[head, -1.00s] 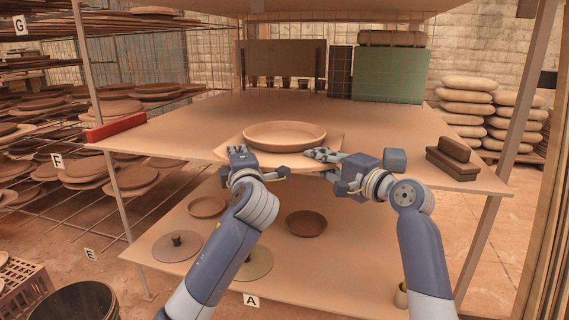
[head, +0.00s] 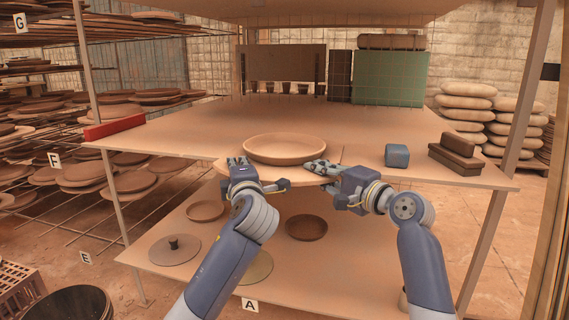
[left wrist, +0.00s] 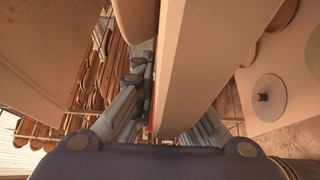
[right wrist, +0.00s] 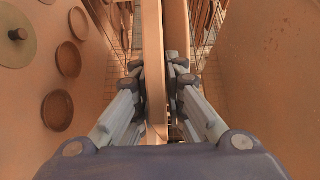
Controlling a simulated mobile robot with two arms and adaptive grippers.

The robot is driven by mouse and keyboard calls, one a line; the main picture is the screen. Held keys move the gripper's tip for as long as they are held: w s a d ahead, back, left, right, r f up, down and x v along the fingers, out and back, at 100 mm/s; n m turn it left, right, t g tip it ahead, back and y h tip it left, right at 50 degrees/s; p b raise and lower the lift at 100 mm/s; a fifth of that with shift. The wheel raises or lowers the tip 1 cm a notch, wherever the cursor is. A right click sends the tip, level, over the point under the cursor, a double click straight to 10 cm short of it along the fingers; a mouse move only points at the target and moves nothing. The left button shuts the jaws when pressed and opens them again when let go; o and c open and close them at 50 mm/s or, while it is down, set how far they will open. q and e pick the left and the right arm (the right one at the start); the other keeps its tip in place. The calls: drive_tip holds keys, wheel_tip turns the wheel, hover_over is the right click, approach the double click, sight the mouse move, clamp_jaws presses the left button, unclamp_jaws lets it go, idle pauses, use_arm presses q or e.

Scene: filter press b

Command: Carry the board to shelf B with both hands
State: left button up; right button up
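The board (head: 232,167) is a thin tan slab at the front edge of the middle shelf, jutting out towards me. A round shallow clay dish (head: 285,150) sits on it. My left gripper (head: 240,168) is on the board's front left part, and my right gripper (head: 326,170) on its front right part. In the right wrist view the fingers (right wrist: 155,72) lie on both faces of the board (right wrist: 153,95). In the left wrist view the board (left wrist: 195,60) hides much of one finger. No B label shows.
The middle shelf (head: 190,130) has clear room behind the dish. A blue block (head: 397,155) and dark bricks (head: 455,155) stand at right, a red bar (head: 115,127) at left. The lower shelf (head: 340,255), labelled A, holds dishes and discs. Posts (head: 500,150) flank the unit.

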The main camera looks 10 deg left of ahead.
use_arm(q)
drive_tip(key=shift+o, duration=1.3)
drive_tip(key=shift+r, duration=0.25)
use_arm(e)
drive_tip(key=shift+o, duration=1.3)
drive_tip(key=shift+r, duration=0.1)
use_arm(q)
drive_tip(key=shift+s, duration=0.1)
use_arm(e)
drive_tip(key=shift+s+r, duration=0.1)
use_arm(q)
drive_tip(key=shift+f, duration=0.1)
drive_tip(key=shift+s+d, duration=0.15)
drive_tip(key=shift+s, duration=0.1)
use_arm(e)
drive_tip(key=shift+d, duration=0.1)
use_arm(q)
drive_tip(key=v, duration=0.7)
drive_tip(key=shift+s, duration=0.2)
use_arm(e)
drive_tip(key=v, duration=1.2)
use_arm(q)
drive_tip(key=shift+d, duration=0.1)
